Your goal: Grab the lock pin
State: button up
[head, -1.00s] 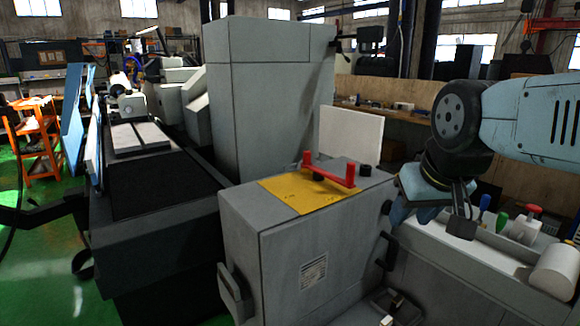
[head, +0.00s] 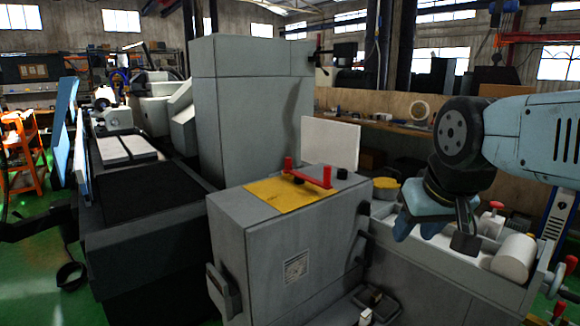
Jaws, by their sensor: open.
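My gripper (head: 436,234) hangs open from the blue-grey arm at the right of the head view, pointing down. It appears in front of the white tray-like bench top and to the right of the grey cabinet (head: 300,255). Nothing shows between its fingers, though the fingertips are partly hard to make out. I cannot tell for sure which thing is the lock pin. A red bar with upright ends (head: 309,175) sits on the cabinet's top, by a yellow plate (head: 285,194); the gripper is apart from it.
A white cylinder (head: 513,257) lies on the bench top at right, near red-knobbed handwheels (head: 557,278). A small black knob (head: 342,174) sits on the cabinet top. A tall grey machine housing (head: 250,120) and a white panel (head: 331,143) stand behind. Green floor is at left.

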aim_at(288, 161)
jog(key=z, duration=0.05)
jog(key=i, duration=0.9)
jog(key=u, duration=0.1)
